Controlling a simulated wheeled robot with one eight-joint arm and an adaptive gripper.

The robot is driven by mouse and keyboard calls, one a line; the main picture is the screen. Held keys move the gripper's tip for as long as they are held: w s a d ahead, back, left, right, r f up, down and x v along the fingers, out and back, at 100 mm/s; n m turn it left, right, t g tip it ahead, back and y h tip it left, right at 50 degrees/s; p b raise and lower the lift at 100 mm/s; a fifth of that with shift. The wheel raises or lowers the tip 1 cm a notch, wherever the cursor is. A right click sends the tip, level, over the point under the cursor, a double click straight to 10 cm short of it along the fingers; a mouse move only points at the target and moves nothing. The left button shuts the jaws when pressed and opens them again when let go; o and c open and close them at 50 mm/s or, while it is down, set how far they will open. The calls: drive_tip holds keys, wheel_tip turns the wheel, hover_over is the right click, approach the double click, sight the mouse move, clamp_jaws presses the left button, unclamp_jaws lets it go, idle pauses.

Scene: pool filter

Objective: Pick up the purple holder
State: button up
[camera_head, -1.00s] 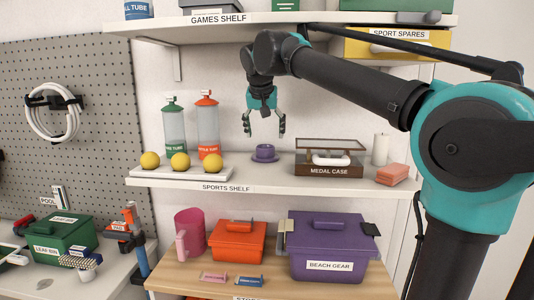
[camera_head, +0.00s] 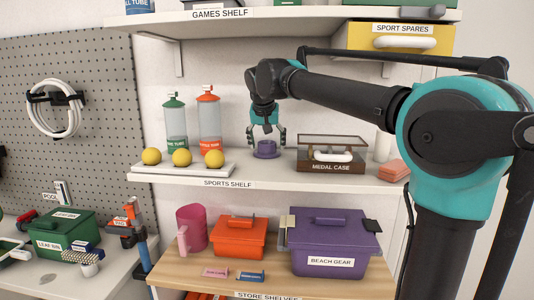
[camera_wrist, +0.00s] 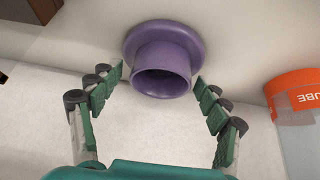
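The purple holder (camera_head: 266,149) stands upright on the sports shelf (camera_head: 262,181), between the yellow balls and the medal case. It is a short open cup on a wider round base. In the wrist view the holder (camera_wrist: 163,66) lies between and just beyond my fingertips, with its hollow rim facing the camera. My gripper (camera_head: 267,139) is open above and around the holder's top. In the wrist view my gripper (camera_wrist: 160,77) has one green-padded finger on each side of the cup. The fingertips look close to it, but I cannot tell whether they touch.
The medal case (camera_head: 331,154) stands just right of the holder. Yellow balls (camera_head: 214,159) on a white tray and two tubes, one with an orange cap (camera_head: 208,93), stand to the left. The games shelf (camera_head: 300,22) hangs above. An orange block (camera_head: 394,170) lies at the right end.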

drive_tip(key=c, duration=1.4)
drive_tip(key=shift+o, duration=0.2)
